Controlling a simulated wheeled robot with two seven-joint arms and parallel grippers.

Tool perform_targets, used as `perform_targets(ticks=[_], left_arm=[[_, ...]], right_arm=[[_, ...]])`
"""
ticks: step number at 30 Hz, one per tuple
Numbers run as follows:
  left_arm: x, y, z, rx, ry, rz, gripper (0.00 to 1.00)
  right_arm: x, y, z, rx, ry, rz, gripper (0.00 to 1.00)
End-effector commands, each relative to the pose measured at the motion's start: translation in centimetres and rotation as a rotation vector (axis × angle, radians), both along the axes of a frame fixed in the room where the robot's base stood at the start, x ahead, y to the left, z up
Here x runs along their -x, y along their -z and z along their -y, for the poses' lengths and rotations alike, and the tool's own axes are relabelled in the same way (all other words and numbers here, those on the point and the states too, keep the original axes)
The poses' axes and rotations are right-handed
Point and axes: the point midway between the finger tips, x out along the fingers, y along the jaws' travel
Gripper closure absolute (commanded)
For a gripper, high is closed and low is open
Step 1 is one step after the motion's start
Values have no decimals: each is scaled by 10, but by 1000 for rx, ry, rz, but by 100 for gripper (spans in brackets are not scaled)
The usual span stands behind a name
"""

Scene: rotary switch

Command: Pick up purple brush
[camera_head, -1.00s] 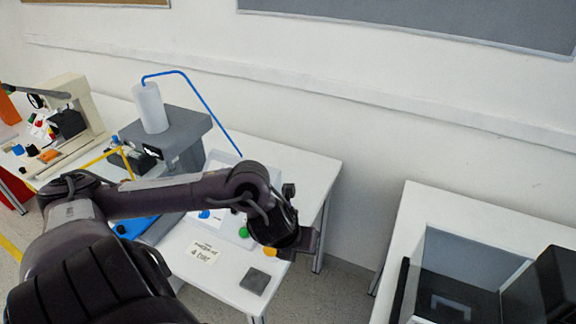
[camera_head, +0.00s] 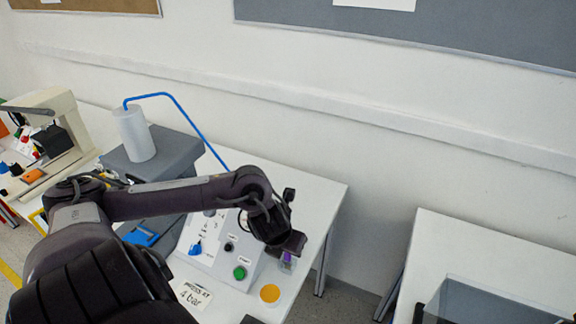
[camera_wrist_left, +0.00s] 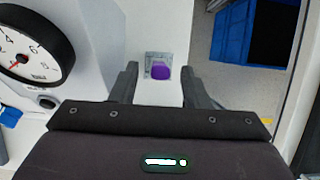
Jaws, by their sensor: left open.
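The purple brush (camera_wrist_left: 160,72) shows in the left wrist view as a purple block in front of a small grey piece. It lies between the fingertips in the picture; I cannot tell how far off it is. In the head view a bit of purple (camera_head: 287,257) shows just below my left gripper (camera_head: 291,244), at the table's right side. My left gripper (camera_wrist_left: 159,80) is open, one finger on each side of the purple block in the picture, with nothing visibly held. My right gripper is not in view.
A white panel box (camera_head: 215,250) with blue, black and green knobs stands left of the gripper. Its dial gauge (camera_wrist_left: 32,42) is at the left in the wrist view. An orange disc (camera_head: 270,293) lies on the white table. A blue crate (camera_wrist_left: 255,32) is beyond the table edge.

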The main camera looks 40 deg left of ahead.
Motion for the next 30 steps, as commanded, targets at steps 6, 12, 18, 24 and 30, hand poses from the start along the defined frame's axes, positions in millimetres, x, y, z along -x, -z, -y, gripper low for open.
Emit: perform_targets(ticks=[6,12,18,24,30], left_arm=[[-8,23,-3,0,-1,0,58],[-9,25,-3,-2,-1,0,58],[-9,24,-3,-1,0,1,78],[-9,24,-3,-1,0,1,100],[-9,24,-3,-1,0,2,100]], right_arm=[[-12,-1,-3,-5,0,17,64],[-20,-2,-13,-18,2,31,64],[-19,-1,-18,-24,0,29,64],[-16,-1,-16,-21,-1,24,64],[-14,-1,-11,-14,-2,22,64]])
